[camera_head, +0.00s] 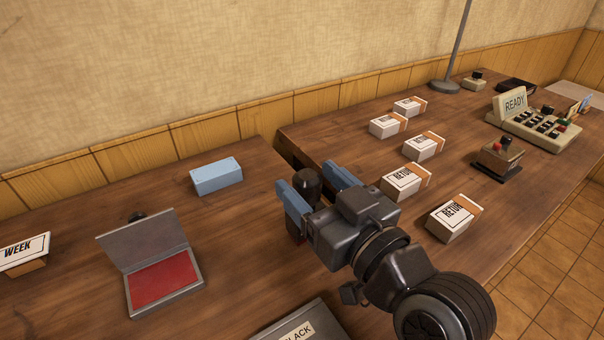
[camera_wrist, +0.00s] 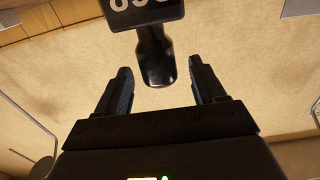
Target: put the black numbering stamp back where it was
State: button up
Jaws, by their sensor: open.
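The black numbering stamp (camera_head: 307,184) has a dark rounded handle, which shows between the blue fingers of my gripper (camera_head: 308,177) in the head view. Its lower part is mostly hidden behind the near finger. In the wrist view, the stamp (camera_wrist: 146,14) shows a dark block with white digits, cut off at the top edge, and its handle points toward my gripper (camera_wrist: 160,72). My gripper is open, with a gap visible on both sides of the handle. I cannot tell whether the stamp's base touches the table.
On the left table (camera_head: 70,260) are an open red ink pad (camera_head: 165,282), a blue block (camera_head: 216,176) and a WEEK box (camera_head: 24,252). A BLACK-labelled case (camera_head: 300,325) lies at the front. Several RETUR boxes (camera_head: 405,182), another stamp (camera_head: 498,158) and a READY console (camera_head: 535,125) stand right.

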jog(key=b+v, duration=0.1)
jog(key=v, duration=0.7)
jog(key=shift+s+d, duration=0.2)
jog(key=shift+s, duration=0.05)
jog(key=shift+c, duration=0.2)
dwell(0.8)
